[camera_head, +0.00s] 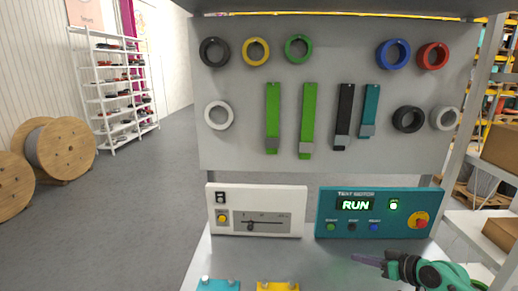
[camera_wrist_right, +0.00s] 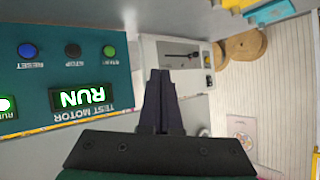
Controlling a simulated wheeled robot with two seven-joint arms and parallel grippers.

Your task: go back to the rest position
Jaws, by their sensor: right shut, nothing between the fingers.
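My right gripper (camera_head: 368,261) is at the lower right of the head view, in front of the teal test motor panel (camera_head: 328,196). Its dark fingers are together and empty. In the right wrist view the shut fingers (camera_wrist_right: 160,88) point toward the white panel, with the teal panel at the left. The test motor display reads RUN and a green light is lit beside it. My left gripper shows in neither view.
A grey board (camera_head: 235,155) holds several coloured tape rolls and hanging straps. A white panel (camera_head: 284,196) with a slider stands left of the teal one. Blue (camera_head: 218,286) and yellow (camera_head: 278,287) pieces lie at the bench front. Wooden reels (camera_head: 83,135) stand far left.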

